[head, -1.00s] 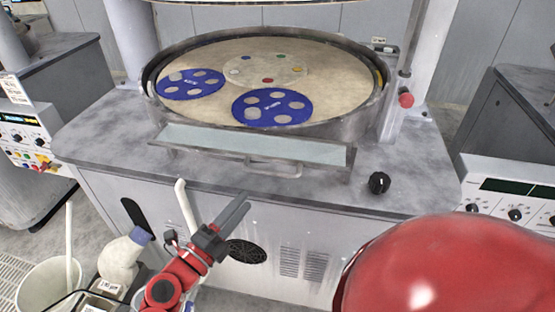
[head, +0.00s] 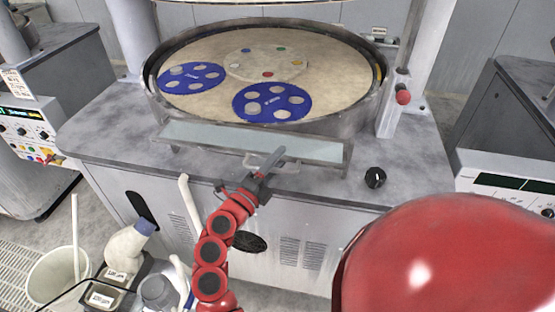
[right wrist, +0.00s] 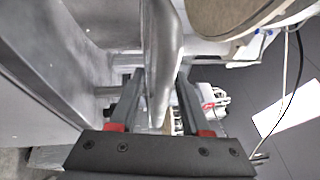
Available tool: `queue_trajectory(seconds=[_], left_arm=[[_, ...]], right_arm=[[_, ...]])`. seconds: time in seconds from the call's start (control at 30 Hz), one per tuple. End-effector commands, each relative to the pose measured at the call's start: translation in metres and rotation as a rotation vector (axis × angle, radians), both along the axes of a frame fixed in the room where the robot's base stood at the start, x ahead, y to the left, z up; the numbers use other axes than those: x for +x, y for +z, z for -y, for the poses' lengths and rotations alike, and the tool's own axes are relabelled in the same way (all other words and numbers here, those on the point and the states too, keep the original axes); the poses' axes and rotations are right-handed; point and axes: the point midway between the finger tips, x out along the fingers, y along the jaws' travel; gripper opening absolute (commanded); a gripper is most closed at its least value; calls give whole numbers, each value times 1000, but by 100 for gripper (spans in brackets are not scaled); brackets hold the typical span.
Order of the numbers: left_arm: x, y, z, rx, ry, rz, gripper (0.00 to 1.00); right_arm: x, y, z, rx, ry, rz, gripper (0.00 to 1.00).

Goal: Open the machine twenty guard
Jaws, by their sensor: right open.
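The guard (head: 215,137) is a pale, see-through panel in a metal frame across the front of the round polishing machine. A metal bar handle (head: 289,169) sticks out from its front middle. My right gripper (head: 272,162) is at this handle. In the right wrist view a grey metal bar (right wrist: 160,65), which looks like the handle, runs between the two open fingers (right wrist: 157,95). The jaws are not closed on it; I cannot tell if either finger touches it. The guard stands in front of the platen. My left gripper is out of view.
Two blue carrier discs (head: 271,103) lie on the beige platen (head: 330,85). A black knob (head: 375,177) is on the deck right of the guard. Bottles (head: 126,247) and a white bucket (head: 60,280) stand at lower left. Other machines flank both sides.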

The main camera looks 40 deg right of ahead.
Motion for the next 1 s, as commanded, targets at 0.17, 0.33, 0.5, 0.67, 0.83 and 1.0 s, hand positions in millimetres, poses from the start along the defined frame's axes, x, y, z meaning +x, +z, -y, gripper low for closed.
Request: queue_trajectory(seconds=[0.17,0.33,0.5,0.67,0.83,1.0], left_arm=[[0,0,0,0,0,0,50],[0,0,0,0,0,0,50],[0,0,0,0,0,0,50],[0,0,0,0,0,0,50],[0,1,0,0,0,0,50],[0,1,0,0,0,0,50]], right_arm=[[0,0,0,0,0,0,24],[0,1,0,-1,1,0,0],[0,1,0,-3,1,1,0],[0,3,0,-6,1,2,0],[0,4,0,-8,0,2,0],[0,4,0,-8,1,4,0]])
